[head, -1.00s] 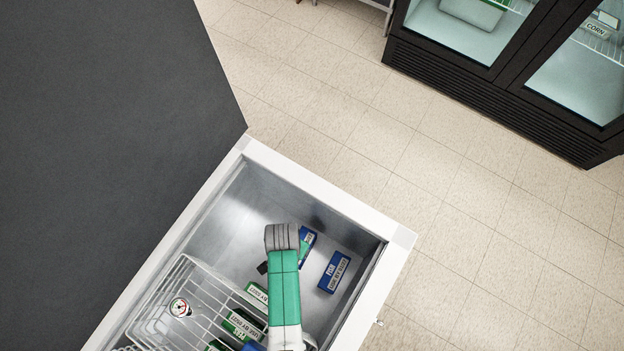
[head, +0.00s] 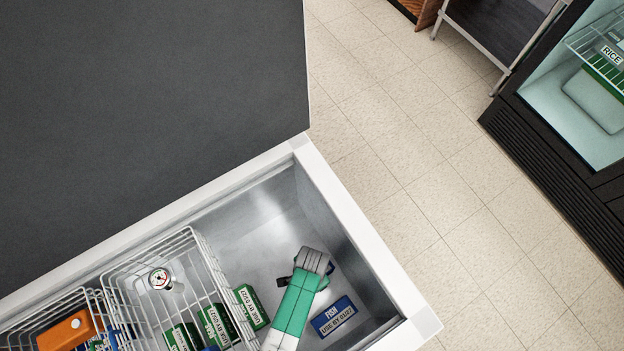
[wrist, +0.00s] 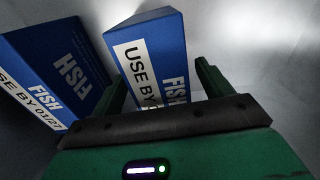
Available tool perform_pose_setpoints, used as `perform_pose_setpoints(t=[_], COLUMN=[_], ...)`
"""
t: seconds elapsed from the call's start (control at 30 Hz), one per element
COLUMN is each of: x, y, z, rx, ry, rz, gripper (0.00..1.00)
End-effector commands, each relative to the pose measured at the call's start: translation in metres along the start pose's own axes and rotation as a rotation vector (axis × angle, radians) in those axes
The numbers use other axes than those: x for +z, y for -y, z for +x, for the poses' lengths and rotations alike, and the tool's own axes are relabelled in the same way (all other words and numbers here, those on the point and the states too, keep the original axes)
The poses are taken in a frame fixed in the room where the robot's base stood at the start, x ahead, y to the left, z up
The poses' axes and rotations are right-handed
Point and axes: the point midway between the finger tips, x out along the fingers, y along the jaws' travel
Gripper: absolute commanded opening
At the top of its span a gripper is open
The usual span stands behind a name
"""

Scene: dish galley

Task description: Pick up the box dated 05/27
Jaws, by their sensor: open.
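My gripper (wrist: 160,76) is open, its two green fingers reaching down on either side of a blue FISH box (wrist: 150,40) in the wrist view. That box's label begins "USE BY 0"; the rest of its date is hidden behind the gripper body. A second blue FISH box (wrist: 62,68), to the left in the wrist view, reads "USE BY 01/27". In the head view a blue FISH box (head: 333,317) lies on the freezer floor right of my arm; its date is too small to read surely. My arm hides most of the other box there.
The open chest freezer (head: 368,240) has white walls around the boxes. A wire basket (head: 208,262) with a dial thermometer (head: 160,279) is on the left. Green boxes (head: 250,306) lie near it, and an orange box (head: 67,330) is farther left.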

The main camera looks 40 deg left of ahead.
Motion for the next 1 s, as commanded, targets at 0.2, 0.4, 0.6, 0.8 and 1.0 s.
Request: perform_pose_setpoints(t=[0.2,0.4,0.6,0.8,1.0], x=[-0.001,-0.001,-0.001,-0.001,-0.001], y=[0.000,0.000,0.000,0.001,0.001], z=[0.007,0.007,0.007,0.005,-0.032], rx=[-0.001,-0.001,-0.001,-0.001,-0.003], ry=[-0.001,-0.001,-0.001,-0.002,-0.004], rz=[0.000,0.000,0.000,0.000,0.001], gripper=[0.78,0.55,0.15,0.15,0.15])
